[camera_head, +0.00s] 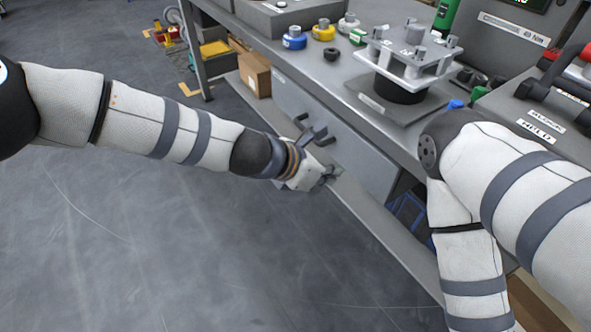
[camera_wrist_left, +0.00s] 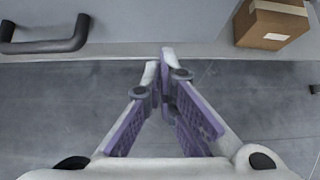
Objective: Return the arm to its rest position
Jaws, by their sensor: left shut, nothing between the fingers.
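My left arm (camera_head: 180,130) reaches in from the left of the head view. Its gripper (camera_head: 328,178) is low in front of the workbench, close to a dark drawer handle (camera_head: 312,133). In the left wrist view the two purple-padded fingers (camera_wrist_left: 163,62) meet at their tips, shut and empty. The handle also shows in the left wrist view (camera_wrist_left: 45,46), up and left of the fingertips and apart from them. My right arm (camera_head: 520,190) bends down at the right of the head view; its gripper is outside the picture.
The workbench (camera_head: 335,75) carries a white plate fixture (camera_head: 410,55), and blue and yellow round parts. A cardboard box (camera_head: 255,74) sits on the lower shelf and shows in the wrist view (camera_wrist_left: 271,22). The grey floor (camera_head: 150,250) at left and below is clear.

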